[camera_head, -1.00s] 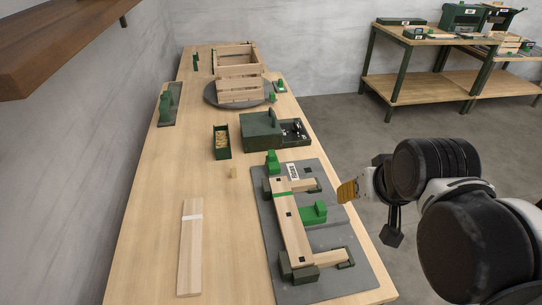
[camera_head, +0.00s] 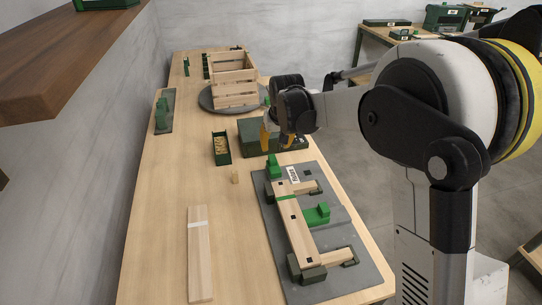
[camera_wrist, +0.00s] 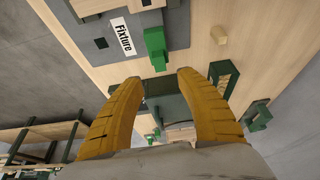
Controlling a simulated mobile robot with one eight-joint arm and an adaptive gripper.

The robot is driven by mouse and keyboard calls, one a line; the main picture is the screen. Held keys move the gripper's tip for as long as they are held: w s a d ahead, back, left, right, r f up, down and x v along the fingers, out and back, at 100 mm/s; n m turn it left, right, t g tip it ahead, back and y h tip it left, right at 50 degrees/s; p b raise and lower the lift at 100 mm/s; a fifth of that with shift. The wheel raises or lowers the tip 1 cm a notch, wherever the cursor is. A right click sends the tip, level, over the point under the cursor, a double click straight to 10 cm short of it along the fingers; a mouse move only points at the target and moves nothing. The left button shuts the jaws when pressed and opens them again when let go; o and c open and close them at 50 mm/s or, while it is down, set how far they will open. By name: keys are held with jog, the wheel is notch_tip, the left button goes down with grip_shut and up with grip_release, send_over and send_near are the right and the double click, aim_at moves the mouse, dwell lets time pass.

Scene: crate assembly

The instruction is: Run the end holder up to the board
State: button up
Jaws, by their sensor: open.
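The green end holder (camera_head: 273,166) stands at the far end of the grey fixture plate (camera_head: 333,235). It also shows in the wrist view (camera_wrist: 155,43), beside the "Fixture" label. The wooden board (camera_head: 296,232), crossed by a green band, lies lengthwise on the plate, its far end close to the end holder. I cannot tell whether they touch. My gripper (camera_head: 276,143) is open and empty, above and beyond the end holder. In the wrist view its yellow fingers (camera_wrist: 160,80) are spread, with the end holder ahead of the tips.
A green block (camera_head: 317,214) sits beside the board. A dark green box (camera_head: 255,133) is partly behind my gripper. A small bin (camera_head: 221,148), a wooden peg (camera_head: 235,177) and a loose plank (camera_head: 200,255) lie left. A slatted crate (camera_head: 235,92) stands farther back.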

aim_at(273, 158)
jog(key=b+x, duration=0.2)
jog(key=x, duration=0.7)
jog(key=shift+w+f+b, duration=0.15)
jog(key=shift+f+b, duration=0.25)
grip_shut()
